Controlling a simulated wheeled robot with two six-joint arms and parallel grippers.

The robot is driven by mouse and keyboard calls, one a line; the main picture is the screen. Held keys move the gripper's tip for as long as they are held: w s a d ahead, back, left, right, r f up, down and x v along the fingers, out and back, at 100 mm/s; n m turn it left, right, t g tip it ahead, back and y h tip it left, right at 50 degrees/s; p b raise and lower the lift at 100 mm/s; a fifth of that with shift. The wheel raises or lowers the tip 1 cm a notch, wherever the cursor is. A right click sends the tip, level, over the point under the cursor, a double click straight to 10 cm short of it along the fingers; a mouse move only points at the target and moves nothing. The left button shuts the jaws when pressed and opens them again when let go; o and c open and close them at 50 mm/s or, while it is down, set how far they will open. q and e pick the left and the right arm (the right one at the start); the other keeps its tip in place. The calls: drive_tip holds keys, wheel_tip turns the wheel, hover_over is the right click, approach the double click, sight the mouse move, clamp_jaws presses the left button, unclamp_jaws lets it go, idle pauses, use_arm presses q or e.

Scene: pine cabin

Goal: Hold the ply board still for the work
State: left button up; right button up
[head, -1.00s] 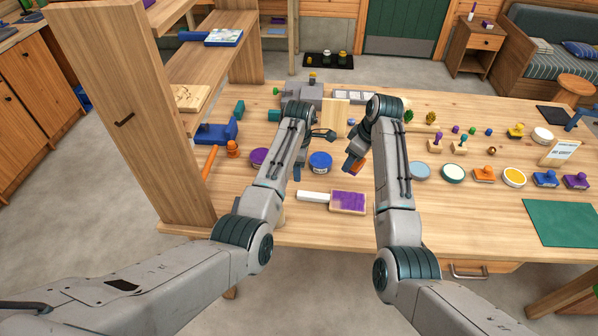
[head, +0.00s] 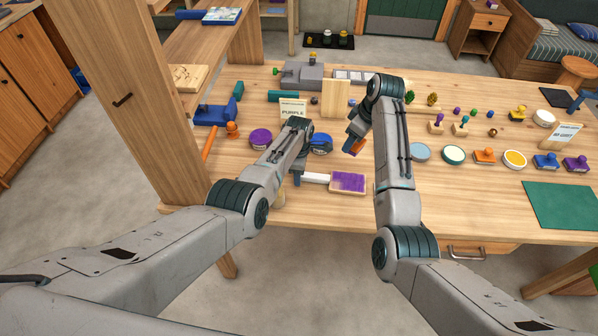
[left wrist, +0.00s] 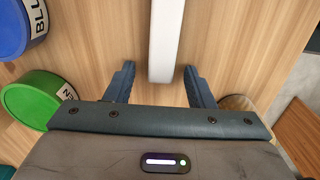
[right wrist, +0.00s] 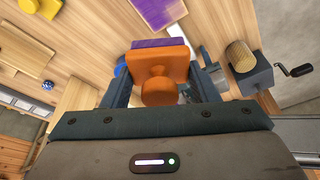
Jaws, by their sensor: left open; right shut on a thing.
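A small flat board with a purple face (head: 348,182), seemingly the ply board, lies near the bench's front edge. A white bar (head: 316,178) extends from its left side; whether they are joined I cannot tell. My left gripper (head: 298,172) is low at the bar's left end. In the left wrist view, the open left gripper (left wrist: 158,75) has the white bar (left wrist: 165,40) between its finger lines, touching neither finger. My right gripper (right wrist: 160,80) is shut on an orange stamp (right wrist: 160,65) with a purple underside, above the bench behind the board.
Purple (head: 261,138) and blue (head: 322,143) round tubs stand behind my left gripper. A PURPLE card (head: 292,108) and an upright pale board (head: 336,98) stand further back. Stamps and pads fill the right side, with a green mat (head: 562,210). The bench front is mostly clear.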

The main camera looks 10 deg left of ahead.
use_arm(q)
drive_tip(key=shift+c, duration=0.2)
clamp_jaws()
idle(0.6)
